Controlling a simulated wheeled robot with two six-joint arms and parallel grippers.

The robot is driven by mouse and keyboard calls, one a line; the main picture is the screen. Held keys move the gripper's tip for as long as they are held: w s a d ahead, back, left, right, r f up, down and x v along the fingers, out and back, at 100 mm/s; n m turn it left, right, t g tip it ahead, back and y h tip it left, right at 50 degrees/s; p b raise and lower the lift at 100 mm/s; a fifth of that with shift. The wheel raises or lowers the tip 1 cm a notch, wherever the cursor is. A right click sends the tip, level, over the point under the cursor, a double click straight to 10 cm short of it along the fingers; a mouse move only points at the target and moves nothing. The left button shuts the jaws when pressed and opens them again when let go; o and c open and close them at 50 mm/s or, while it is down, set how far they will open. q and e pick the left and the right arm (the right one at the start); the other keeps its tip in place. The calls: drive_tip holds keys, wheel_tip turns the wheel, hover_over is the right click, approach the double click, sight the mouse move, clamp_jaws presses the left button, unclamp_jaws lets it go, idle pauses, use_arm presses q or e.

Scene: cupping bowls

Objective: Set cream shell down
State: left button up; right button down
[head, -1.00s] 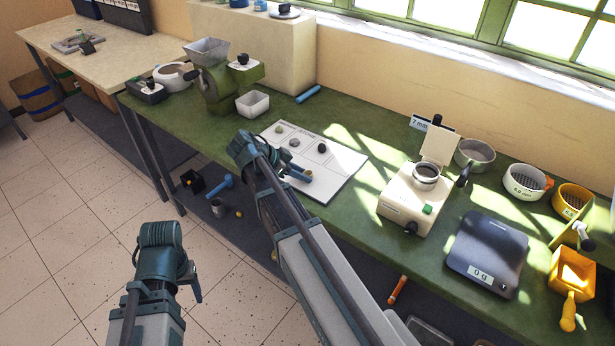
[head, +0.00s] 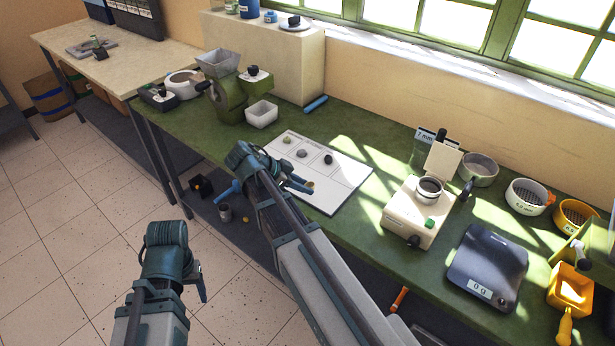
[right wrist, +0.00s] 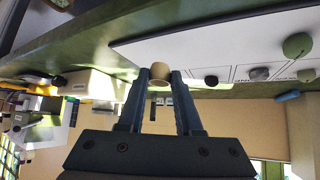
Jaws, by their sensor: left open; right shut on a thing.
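The cream shell (right wrist: 159,74) is a small pale rounded piece between the fingertips of my right gripper (right wrist: 160,80) in the right wrist view. In the head view it is a small tan spot (head: 310,184) at the tips of my right gripper (head: 300,186), over the near part of the white sheet (head: 346,188). I cannot tell whether the shell touches the sheet. The right fingers are shut on it. My left gripper (head: 201,285) is empty and open, over the floor in front of the table.
A greenish stone (head: 287,140), a grey stone (head: 302,152) and a black stone (head: 328,158) lie on the sheet. A white bowl (head: 261,114) and green grinder (head: 229,95) stand behind left. A cream machine (head: 412,212) and dark scale (head: 487,265) stand right.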

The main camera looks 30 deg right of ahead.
drive_tip(key=s+a+r, duration=0.1)
drive_tip(key=s+a, duration=0.7)
drive_tip(key=a, duration=0.1)
drive_tip(key=d, duration=0.5)
drive_tip(key=d+n+t, duration=0.1)
drive_tip(key=d, duration=0.5)
drive_tip(key=s+d+n+p, duration=0.1)
drive_tip(key=d, duration=0.4)
drive_tip(key=shift+s+d+r, duration=0.1)
drive_tip(key=shift+d+r, duration=0.05)
drive_tip(key=shift+d, duration=0.15)
drive_tip(key=b, duration=0.1)
approach(354, 172)
drive_tip(key=d, duration=0.1)
drive_tip(key=s+d, duration=0.1)
drive_tip(key=d, duration=0.1)
drive_tip(key=shift+d, duration=0.1)
drive_tip(key=shift+w, duration=0.1)
drive_tip(key=shift+w+d, duration=0.15)
drive_tip(key=shift+w, duration=0.05)
drive_tip(key=f+b, duration=0.3)
drive_tip(key=shift+w+d, duration=0.25)
drive_tip(key=shift+f+b, duration=0.45)
